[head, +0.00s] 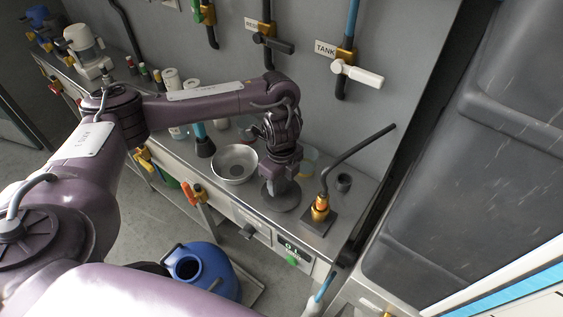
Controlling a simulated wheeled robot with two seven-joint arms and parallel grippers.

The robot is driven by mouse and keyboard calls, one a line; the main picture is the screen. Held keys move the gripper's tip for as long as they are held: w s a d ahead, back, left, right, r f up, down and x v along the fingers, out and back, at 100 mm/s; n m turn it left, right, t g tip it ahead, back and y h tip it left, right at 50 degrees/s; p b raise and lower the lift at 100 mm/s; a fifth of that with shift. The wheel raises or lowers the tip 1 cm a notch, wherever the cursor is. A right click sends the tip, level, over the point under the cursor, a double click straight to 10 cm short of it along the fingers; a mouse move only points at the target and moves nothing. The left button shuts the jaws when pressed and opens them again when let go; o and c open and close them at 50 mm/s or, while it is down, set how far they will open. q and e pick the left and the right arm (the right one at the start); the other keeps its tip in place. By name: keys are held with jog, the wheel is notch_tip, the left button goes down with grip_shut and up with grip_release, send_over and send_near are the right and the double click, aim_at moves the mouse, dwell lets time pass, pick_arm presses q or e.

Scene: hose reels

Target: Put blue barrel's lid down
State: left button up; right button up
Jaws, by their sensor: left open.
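The blue barrel (222,275) stands on the floor in front of the counter, with its round mouth uncovered. A dark grey round lid (287,203) lies flat on the metal counter, to the right of the metal bowl. My left gripper (280,181) points down right over the lid and is open. Its fingers hide part of the lid, and I cannot tell whether they touch it. My right gripper is not in view.
A metal bowl (234,164) stands left of the lid. A brass fitting with a bent dark pipe (320,207) stands to its right, beside a small dark cup (344,183). Valves hang on the wall behind. A large grey bin (470,170) stands right.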

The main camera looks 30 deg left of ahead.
aim_at(281, 186)
pick_arm(q)
notch_tip(281, 186, up, 10)
jog(key=p, duration=0.2)
jog(key=shift+p, duration=0.35)
